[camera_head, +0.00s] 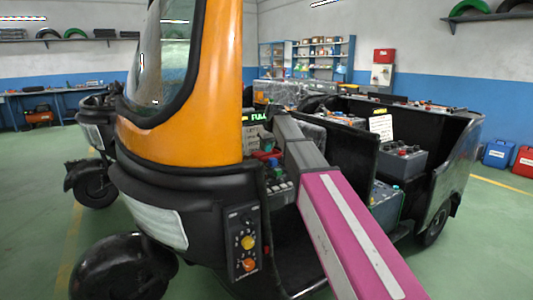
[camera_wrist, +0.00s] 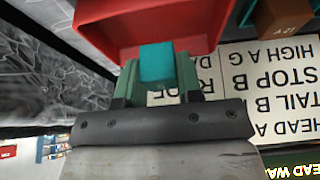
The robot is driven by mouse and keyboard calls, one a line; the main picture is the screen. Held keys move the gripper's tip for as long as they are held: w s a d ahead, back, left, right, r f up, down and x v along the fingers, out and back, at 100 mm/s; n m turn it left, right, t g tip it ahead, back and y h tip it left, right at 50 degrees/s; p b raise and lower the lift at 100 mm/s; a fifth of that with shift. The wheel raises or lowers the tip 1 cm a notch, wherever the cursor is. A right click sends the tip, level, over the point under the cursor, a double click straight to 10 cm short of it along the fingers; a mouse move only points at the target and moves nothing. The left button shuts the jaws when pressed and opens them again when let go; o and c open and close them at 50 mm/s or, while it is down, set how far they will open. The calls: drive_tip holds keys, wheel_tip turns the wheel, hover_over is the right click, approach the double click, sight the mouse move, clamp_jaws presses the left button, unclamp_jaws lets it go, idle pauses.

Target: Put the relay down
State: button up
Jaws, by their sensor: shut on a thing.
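The relay is a small teal block (camera_wrist: 157,62). In the wrist view it sits between the two green fingers of my gripper (camera_wrist: 156,82), which is shut on it. A red open tray (camera_wrist: 205,25) lies just beyond the relay, and the relay overlaps its opening in the picture. I cannot tell whether the relay touches the tray's floor. In the head view my arm reaches to the dashboard of the orange and black rickshaw (camera_head: 190,100); the gripper and relay are too small there to make out clearly.
A white label plate (camera_wrist: 240,85) with upside-down lettering lies right of the gripper. A brown block (camera_wrist: 283,17) sits in a slot at the top right. A panel with knobs (camera_head: 243,252) is on the rickshaw's front. Batteries (camera_head: 402,162) stand in the rear.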

sight(267, 151)
drive_tip(key=shift+f, duration=1.6)
drive_tip(key=shift+f, duration=0.1)
drive_tip(key=o, duration=1)
drive_tip(key=shift+c, duration=0.2)
drive_tip(key=v, duration=1.2)
